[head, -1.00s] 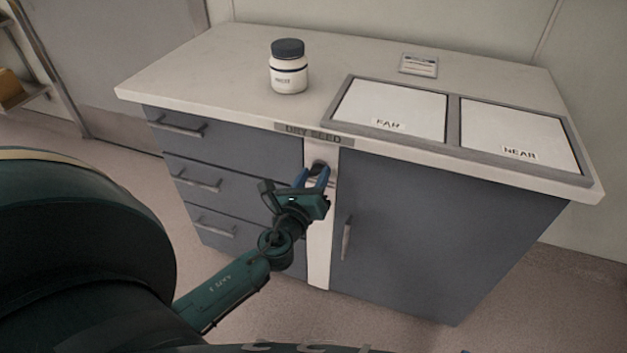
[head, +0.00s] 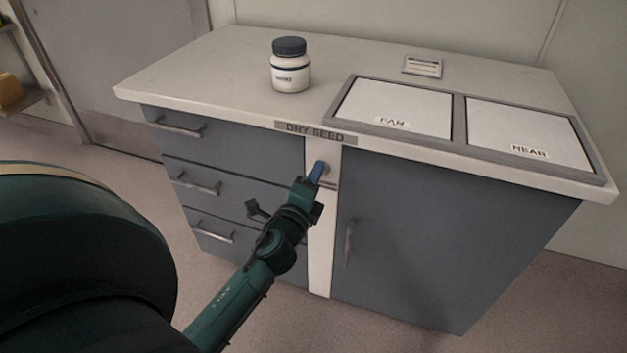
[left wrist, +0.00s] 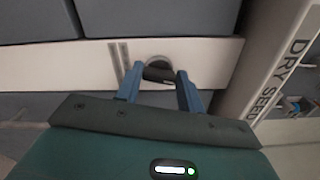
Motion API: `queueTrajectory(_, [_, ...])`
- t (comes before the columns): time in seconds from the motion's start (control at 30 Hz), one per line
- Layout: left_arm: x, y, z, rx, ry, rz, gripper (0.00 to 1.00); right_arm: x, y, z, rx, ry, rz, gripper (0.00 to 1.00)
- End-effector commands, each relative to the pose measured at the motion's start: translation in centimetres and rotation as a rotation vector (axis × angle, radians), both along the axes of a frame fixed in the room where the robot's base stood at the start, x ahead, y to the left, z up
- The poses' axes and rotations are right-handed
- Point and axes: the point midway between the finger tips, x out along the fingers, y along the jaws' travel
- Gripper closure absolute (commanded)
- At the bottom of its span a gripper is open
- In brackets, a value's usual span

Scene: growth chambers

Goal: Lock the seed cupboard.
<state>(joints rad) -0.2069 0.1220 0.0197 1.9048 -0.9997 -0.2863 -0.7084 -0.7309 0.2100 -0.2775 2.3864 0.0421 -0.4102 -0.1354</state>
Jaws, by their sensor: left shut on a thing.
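The seed cupboard (head: 440,235) is grey with a pale top and a "DRY SEED" label (head: 315,133) at its front edge. Its door, with an upright handle (head: 349,242), looks closed. A pale upright strip (head: 322,235) left of the door bears a dark lock knob, best seen in the left wrist view (left wrist: 160,73). My left gripper (head: 318,170) is at the strip's upper part. Its blue fingers are either side of the knob and shut on it. The fingers hide most of the knob in the head view. My right gripper is out of view.
A white jar (head: 290,68) with a dark lid stands on the top. A framed pair of panels (head: 459,125), marked FAR and NEAR, lies to its right, with a small card (head: 422,66) behind. Drawers (head: 190,180) with protruding handles are left of the strip.

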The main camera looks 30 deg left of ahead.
Motion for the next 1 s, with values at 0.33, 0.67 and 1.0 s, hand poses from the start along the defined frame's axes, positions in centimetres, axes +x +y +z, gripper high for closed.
queueTrajectory(0.33, [-0.03, -0.01, -0.16, -0.195, -0.045, 0.0, 0.85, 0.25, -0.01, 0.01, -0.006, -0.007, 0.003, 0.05])
queueTrajectory(0.67, [-0.02, -0.03, -0.19, -0.254, -0.059, -0.001, 0.85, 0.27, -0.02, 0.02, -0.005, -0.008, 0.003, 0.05])
queueTrajectory(1.0, [-0.02, -0.04, -0.19, -0.258, -0.06, -0.001, 0.85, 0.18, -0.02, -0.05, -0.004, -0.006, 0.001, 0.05])
